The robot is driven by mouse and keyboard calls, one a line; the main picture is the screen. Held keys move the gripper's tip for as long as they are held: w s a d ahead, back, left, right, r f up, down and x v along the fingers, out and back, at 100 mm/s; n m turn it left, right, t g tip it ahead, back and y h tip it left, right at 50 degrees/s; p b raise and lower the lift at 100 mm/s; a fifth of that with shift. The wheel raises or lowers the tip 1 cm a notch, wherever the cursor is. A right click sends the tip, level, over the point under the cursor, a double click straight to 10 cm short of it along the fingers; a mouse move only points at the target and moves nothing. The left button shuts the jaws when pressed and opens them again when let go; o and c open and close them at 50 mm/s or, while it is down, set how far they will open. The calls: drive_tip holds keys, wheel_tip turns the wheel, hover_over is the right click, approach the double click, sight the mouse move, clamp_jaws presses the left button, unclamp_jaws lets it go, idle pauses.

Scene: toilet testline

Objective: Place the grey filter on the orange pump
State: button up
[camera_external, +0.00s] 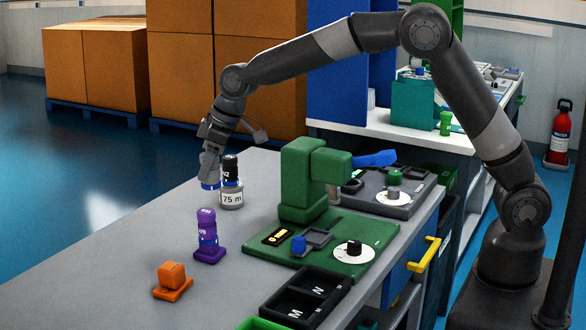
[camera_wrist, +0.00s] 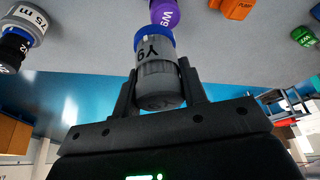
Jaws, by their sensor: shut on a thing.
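My gripper (camera_wrist: 158,85) is shut on the grey filter (camera_wrist: 157,80), a grey cylinder with a blue rim and dark lettering. In the external view, my gripper (camera_external: 210,165) hangs over the far left of the grey table, and the filter's blue rim (camera_external: 210,186) shows below it. Most of the filter is hidden there. The orange pump (camera_external: 173,281) stands on the table at the near left, apart from my gripper, with an orange block on a flat base. It also shows at the top of the wrist view (camera_wrist: 240,8).
A black-and-grey stack labelled 75 m (camera_external: 231,195) stands just right of my gripper. A purple stack (camera_external: 207,240) stands between my gripper and the pump. A green press (camera_external: 305,180) on a green board, and black trays (camera_external: 303,300), are to the right. The left table side is clear.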

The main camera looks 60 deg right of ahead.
drive_tip(key=s+a, duration=0.2)
drive_tip(key=a, duration=0.5)
hover_over(167, 266)
drive_tip(key=shift+n, duration=0.4)
wheel_tip(167, 266, down, 7)
drive_tip(key=shift+f, duration=1.85)
drive_tip(key=shift+f, duration=0.1)
drive_tip(key=o, duration=1)
drive_tip(key=v, duration=1.2)
drive_tip(key=shift+d, duration=0.2)
